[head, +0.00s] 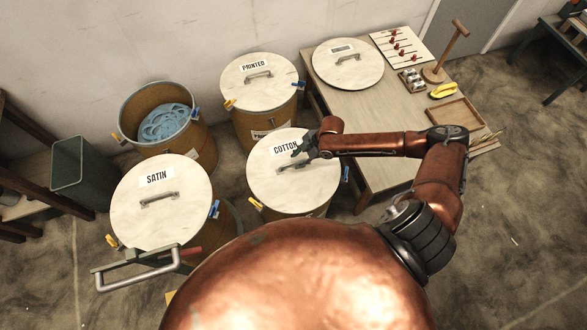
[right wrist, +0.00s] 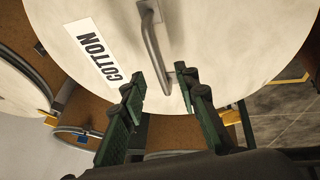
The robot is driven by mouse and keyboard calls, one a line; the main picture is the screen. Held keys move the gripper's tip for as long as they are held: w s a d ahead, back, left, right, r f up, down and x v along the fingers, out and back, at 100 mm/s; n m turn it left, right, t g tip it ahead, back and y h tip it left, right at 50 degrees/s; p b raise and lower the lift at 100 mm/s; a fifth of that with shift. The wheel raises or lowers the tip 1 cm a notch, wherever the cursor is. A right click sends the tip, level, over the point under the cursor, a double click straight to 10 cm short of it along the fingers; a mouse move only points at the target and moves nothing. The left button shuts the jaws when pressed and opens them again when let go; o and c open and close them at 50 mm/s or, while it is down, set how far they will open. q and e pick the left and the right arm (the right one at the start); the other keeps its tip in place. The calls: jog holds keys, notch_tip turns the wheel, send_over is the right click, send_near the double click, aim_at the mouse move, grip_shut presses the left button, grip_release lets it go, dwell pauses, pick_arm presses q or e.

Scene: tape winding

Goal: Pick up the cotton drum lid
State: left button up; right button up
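The cotton drum lid (head: 270,180) is a round pale disc with a "COTTON" label and a grey bar handle (head: 289,167). It sits on top of its brown drum (head: 318,211). In the right wrist view the lid (right wrist: 220,40) fills the upper part. My right gripper (head: 298,156) is over the lid at the handle. In the right wrist view its green fingers (right wrist: 162,80) are apart, with the near end of the handle (right wrist: 155,45) between their tips. I cannot tell whether they touch it. My left gripper is in neither view.
Lidded drums marked satin (head: 150,215) and printed (head: 250,90) stand beside the cotton drum. An open drum (head: 135,107) holds blue material. At the right, a wooden table (head: 360,110) carries a loose lid (head: 330,72), a tray (head: 453,117) and small tools.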

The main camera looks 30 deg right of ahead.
aim_at(294, 163)
jog(key=x, duration=0.3)
jog(key=shift+c, duration=0.3)
grip_shut()
dwell(0.6)
